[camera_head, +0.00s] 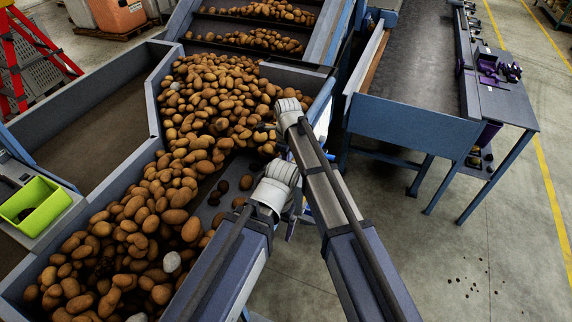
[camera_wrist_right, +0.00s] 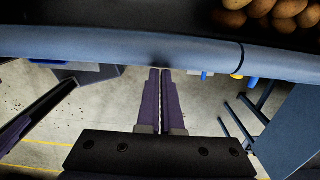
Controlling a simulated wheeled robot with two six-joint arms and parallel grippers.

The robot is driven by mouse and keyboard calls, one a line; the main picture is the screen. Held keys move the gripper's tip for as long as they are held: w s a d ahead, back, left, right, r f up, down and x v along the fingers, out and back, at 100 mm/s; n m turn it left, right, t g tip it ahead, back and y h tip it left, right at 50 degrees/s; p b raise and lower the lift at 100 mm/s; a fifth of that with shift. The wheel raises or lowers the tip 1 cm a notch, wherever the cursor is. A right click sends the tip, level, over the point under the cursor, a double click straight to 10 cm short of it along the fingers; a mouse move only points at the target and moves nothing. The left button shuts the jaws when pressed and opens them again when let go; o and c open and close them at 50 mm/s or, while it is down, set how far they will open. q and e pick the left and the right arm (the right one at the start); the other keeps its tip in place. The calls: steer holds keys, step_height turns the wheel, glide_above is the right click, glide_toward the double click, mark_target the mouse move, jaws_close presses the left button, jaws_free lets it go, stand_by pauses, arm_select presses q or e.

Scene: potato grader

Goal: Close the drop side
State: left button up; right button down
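The potato hopper (camera_head: 157,112) is full of potatoes (camera_head: 215,100). Its right side runs behind my arms, so I cannot tell how far the drop side stands open. In the right wrist view a blue-grey edge (camera_wrist_right: 110,47) crosses the top, with potatoes (camera_wrist_right: 260,10) beyond it. My right gripper (camera_wrist_right: 161,72) points at this edge, its purple fingers together just below it with nothing seen between them. In the head view the right wrist hides it. My left wrist is over the hopper's right side; dark parts of my left gripper (camera_head: 291,228) show, but its fingers are unclear.
A blue-framed conveyor table (camera_head: 415,120) stands to the right, with a purple tool (camera_head: 490,65) on its side shelf. A green bin (camera_head: 35,203) is at the left and a red ladder (camera_head: 40,45) behind. The concrete floor (camera_head: 465,230) at the right is mostly clear.

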arm_select(q)
step_height(320, 180, up, 9)
steer(key=a+p, duration=0.1)
steer(key=p, duration=0.8)
steer(key=shift+s, duration=0.2)
arm_select(e)
step_height(320, 180, up, 9)
steer(key=a, duration=0.1)
steer(key=shift+w+a, duration=0.3)
steer(key=shift+a, duration=0.05)
arm_select(q)
steer(key=shift+a, duration=0.1)
